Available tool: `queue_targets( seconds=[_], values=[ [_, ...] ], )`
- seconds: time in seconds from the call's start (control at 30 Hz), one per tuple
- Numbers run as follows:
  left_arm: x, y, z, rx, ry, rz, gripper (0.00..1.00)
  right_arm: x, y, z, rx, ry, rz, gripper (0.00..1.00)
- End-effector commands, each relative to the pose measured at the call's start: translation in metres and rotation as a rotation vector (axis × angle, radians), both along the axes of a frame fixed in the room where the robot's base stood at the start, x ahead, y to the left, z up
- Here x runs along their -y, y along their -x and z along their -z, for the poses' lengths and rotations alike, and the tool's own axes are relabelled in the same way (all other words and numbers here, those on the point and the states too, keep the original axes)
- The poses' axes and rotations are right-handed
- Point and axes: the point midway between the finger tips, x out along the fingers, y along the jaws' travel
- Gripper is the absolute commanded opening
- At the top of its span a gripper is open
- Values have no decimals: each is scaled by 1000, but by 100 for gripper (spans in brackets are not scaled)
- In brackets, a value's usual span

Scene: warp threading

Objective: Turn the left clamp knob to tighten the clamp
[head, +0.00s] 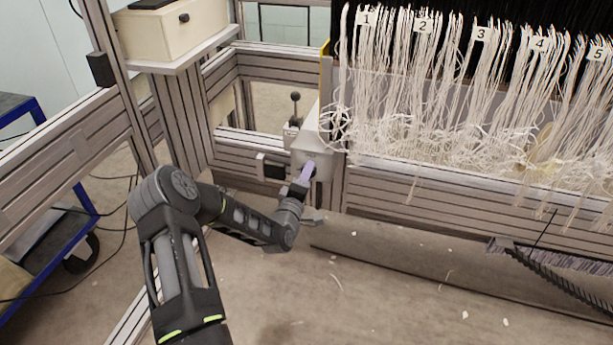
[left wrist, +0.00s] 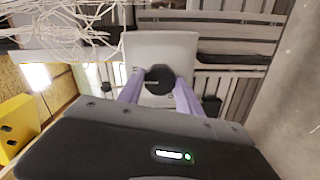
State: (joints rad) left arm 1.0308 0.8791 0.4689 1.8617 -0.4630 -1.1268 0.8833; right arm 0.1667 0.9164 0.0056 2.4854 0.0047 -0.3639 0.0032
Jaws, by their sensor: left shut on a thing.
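The left clamp knob (left wrist: 159,80) is a round black knob on a pale grey clamp plate (left wrist: 148,50) in the left wrist view. My left gripper (left wrist: 160,84) has its two lilac fingers on either side of the knob and is shut on it. In the head view my left gripper (head: 306,172) reaches up to the clamp block (head: 312,152) on the frame, left of the hanging threads. There the gripper hides the knob. My right gripper is in neither view.
White warp threads (head: 430,100) hang in numbered bundles right of the clamp. A small lever with a black ball (head: 295,97) stands behind it. Aluminium rails (head: 450,190) run across the frame. A blue cart (head: 75,225) stands at left. The floor in front is mostly clear.

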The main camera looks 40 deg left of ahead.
Motion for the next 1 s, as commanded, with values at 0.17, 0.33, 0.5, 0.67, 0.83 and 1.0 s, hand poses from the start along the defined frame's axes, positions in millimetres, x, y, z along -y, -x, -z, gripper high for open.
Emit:
queue_targets(
  seconds=[0.17, 0.33, 0.5, 0.67, 0.83, 1.0],
  values=[
    [0, 0, 1, -3, -1, 1, 43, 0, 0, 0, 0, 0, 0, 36],
    [0, 0, 1, -1, -1, 1, 57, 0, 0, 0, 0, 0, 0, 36],
    [0, 0, 0, -1, 0, 1, 63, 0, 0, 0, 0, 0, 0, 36],
    [0, 1, 0, -1, 0, 0, 63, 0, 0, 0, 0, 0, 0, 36],
    [3, 11, 0, -3, 0, 0, 63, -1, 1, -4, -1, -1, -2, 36],
    [12, 35, -1, -5, 2, 1, 63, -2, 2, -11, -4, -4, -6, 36]
  ],
)
